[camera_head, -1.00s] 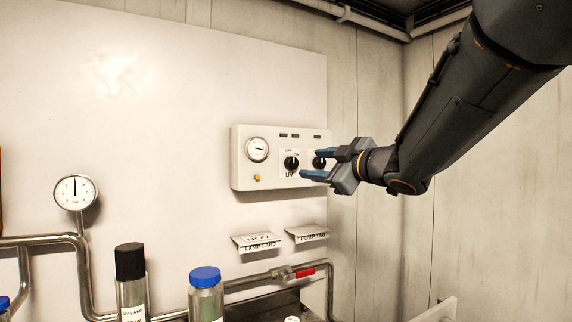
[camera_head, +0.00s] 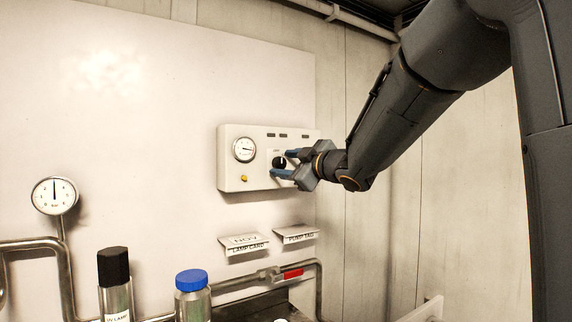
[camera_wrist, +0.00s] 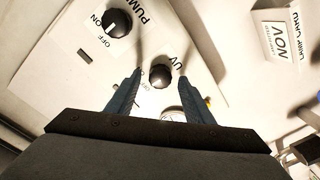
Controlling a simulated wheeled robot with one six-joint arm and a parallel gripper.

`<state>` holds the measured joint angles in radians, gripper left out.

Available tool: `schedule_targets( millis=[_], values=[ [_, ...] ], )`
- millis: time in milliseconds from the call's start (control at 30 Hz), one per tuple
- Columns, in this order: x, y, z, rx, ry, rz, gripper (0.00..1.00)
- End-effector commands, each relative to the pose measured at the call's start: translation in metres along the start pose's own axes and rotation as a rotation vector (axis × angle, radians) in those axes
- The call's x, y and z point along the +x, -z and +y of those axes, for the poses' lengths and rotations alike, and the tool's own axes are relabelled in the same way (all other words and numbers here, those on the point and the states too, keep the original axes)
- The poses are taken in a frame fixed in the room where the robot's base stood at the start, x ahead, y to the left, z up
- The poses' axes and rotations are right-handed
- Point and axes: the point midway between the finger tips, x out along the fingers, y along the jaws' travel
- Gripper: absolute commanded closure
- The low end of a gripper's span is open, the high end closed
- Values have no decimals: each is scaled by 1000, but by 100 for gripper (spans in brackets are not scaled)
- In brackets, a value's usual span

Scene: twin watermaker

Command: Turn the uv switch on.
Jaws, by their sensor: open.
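The UV switch (camera_head: 279,162) is a round black knob on a white control box (camera_head: 232,171) on the wall. In the wrist view the UV knob (camera_wrist: 161,76) sits between and just beyond my fingertips, under the label "UV". My gripper (camera_head: 283,164) is open, with its two blue fingers reaching to either side of the knob. It also shows in the wrist view (camera_wrist: 160,74). I cannot tell whether a finger touches the knob. The UV knob's pointer position is unclear.
The PUMP knob (camera_wrist: 117,23) with ON and OFF marks is beside the UV knob. The box also bears a gauge (camera_head: 244,149) and a yellow button (camera_head: 244,179). Below are a lamp card holder (camera_head: 245,244), a pump tag holder (camera_head: 297,234), pipes and bottles (camera_head: 192,281).

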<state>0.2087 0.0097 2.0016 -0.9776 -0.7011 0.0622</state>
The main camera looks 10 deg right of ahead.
Motion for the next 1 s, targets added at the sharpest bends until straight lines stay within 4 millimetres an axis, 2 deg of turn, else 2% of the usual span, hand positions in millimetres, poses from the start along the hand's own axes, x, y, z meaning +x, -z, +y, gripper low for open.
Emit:
schedule_targets(
  millis=[67, 300, 667, 1000],
  values=[
    [0, 0, 0, 0, 0, 0, 54],
    [0, 0, 0, 0, 0, 0, 94],
    [0, 1, 1, 60, -1, 1, 94],
    [-1, 2, 2, 310, -6, 8, 94]
  ],
)
